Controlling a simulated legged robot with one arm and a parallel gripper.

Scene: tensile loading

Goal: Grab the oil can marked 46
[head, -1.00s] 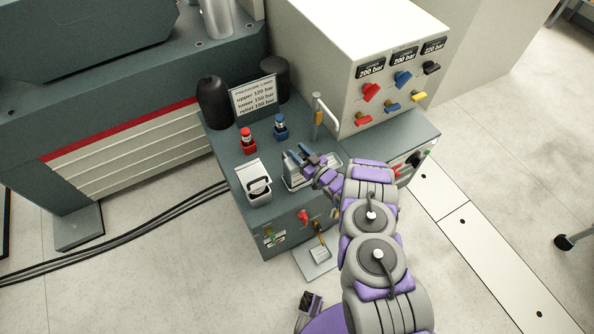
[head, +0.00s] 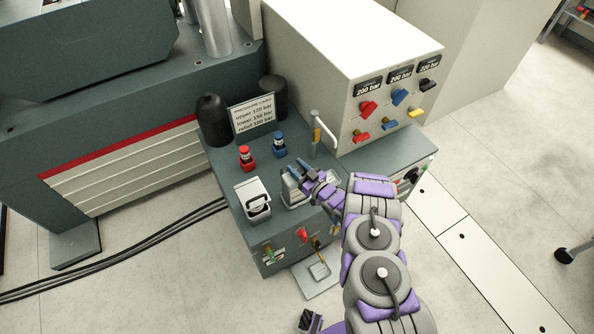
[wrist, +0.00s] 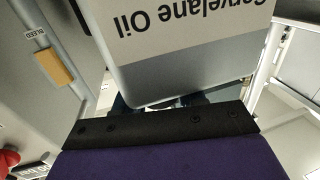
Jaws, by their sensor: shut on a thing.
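A pale metallic oil can (wrist: 190,75) fills the upper middle of the wrist view, its label upside down and partly cut off, with "Oil" readable. No number shows on it. In the head view this can (head: 292,193) is on the cabinet top, largely covered by my gripper (head: 300,174). My gripper is shut on it. I cannot tell whether the can is lifted. A second white and grey can with a dark handle (head: 252,203) stands to the left near the cabinet's front edge; its marking is not readable.
A red-capped bottle (head: 245,158) and a blue-capped bottle (head: 279,146) stand behind. A pressure card (head: 253,114) and dark cylinders are further back. An upright lever (head: 315,135) with a yellow band is close behind my gripper. A valve panel (head: 395,98) rises at right.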

